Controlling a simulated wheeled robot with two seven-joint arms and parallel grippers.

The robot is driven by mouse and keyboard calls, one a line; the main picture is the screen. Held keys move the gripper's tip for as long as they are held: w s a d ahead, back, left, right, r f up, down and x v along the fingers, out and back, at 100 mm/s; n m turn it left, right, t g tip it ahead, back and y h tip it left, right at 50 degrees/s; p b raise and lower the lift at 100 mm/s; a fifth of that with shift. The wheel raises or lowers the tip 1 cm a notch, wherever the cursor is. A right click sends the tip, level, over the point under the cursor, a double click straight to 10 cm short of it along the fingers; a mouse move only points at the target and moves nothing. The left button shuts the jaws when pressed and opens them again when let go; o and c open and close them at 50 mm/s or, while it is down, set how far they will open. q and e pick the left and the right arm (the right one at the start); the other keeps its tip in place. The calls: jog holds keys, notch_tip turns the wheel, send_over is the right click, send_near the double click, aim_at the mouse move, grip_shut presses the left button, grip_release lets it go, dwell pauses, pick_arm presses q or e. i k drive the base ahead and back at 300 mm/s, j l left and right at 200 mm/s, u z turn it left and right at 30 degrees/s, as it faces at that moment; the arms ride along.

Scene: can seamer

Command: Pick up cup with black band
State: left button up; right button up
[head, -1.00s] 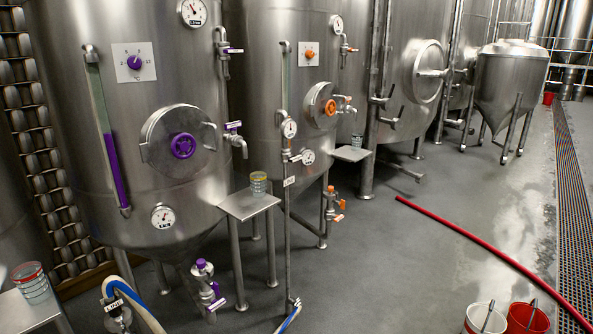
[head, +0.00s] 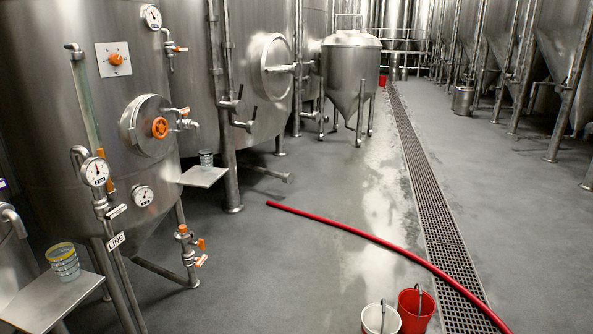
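A clear cup with a dark rim band (head: 206,158), which looks black, stands upright on a small metal side table (head: 203,178) beside the tank with orange fittings. It is small and far off in the head view. A second clear cup with a yellow band (head: 63,262) stands on a nearer metal table (head: 55,305) at the lower left. Neither of my grippers is in view.
A red hose (head: 350,235) lies across the floor past a drain grate (head: 425,190). A white bucket (head: 378,320) and a red bucket (head: 416,310) stand at the bottom. Orange-handled valves (head: 190,250) stick out near the tank.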

aim_at(206, 156)
jog(key=i+u, duration=0.15)
jog(key=i, duration=0.5)
jog(key=i+l+u, duration=0.15)
jog(key=i, duration=0.55)
